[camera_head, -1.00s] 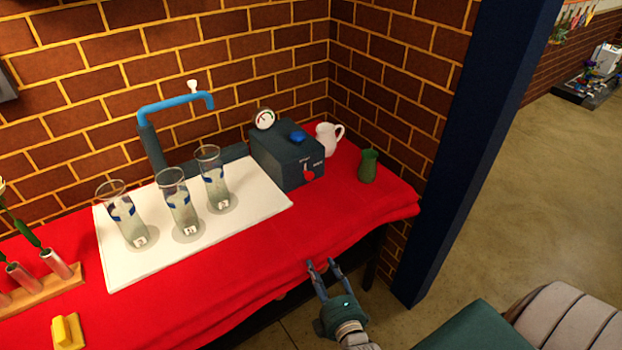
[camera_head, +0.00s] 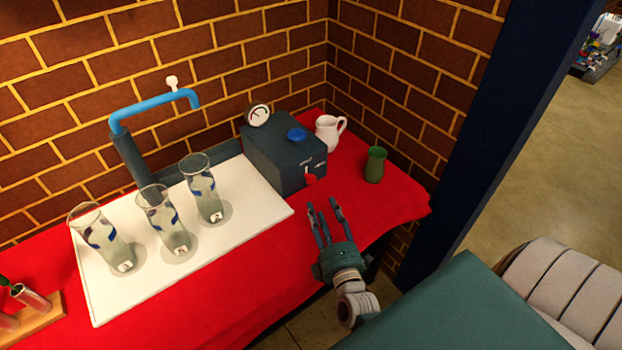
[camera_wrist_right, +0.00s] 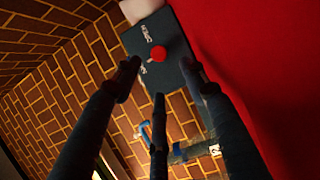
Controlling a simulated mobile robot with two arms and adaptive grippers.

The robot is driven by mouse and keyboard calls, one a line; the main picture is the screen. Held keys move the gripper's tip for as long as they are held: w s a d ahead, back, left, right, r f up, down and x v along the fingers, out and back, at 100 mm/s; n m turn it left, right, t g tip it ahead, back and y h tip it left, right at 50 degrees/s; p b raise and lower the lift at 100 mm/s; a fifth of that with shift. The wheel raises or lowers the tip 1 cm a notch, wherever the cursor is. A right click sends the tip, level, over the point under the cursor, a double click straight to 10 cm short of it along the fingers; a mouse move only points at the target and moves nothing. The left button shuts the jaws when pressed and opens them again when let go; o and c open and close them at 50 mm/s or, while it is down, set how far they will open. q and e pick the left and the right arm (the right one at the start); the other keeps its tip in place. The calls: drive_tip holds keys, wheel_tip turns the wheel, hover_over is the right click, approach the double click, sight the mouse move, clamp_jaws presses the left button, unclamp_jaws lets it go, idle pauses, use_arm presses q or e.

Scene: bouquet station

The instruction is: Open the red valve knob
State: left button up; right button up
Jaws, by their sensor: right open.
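A blue knob (camera_head: 297,134) and a round gauge (camera_head: 258,115) sit on top of the box. My right gripper (camera_head: 325,206) is open and empty over the red cloth, a short way in front of the red knob and not touching it. In the right wrist view the red knob (camera_wrist_right: 158,53) shows beyond the open fingers (camera_wrist_right: 160,85), beside white lettering. My left gripper is not in view.
Three numbered glass vases (camera_head: 160,220) stand on a white board (camera_head: 110,300) left of the box. A blue tap (camera_head: 150,110) rises behind them. A white pitcher (camera_head: 327,132) and a green vase (camera_head: 375,165) stand right of the box. The cloth (camera_head: 240,275) before the box is clear.

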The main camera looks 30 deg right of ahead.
sight(312, 181)
drive_tip(key=shift+r+x, duration=0.25)
drive_tip(key=shift+x, duration=0.95)
drive_tip(key=x, duration=0.3)
drive_tip(key=shift+w, duration=0.2)
drive_tip(key=x, duration=0.4)
drive_tip(key=shift+f, duration=0.2)
drive_tip(key=shift+w+d, duration=0.1)
drive_tip(key=shift+c, duration=0.5)
clamp_jaws()
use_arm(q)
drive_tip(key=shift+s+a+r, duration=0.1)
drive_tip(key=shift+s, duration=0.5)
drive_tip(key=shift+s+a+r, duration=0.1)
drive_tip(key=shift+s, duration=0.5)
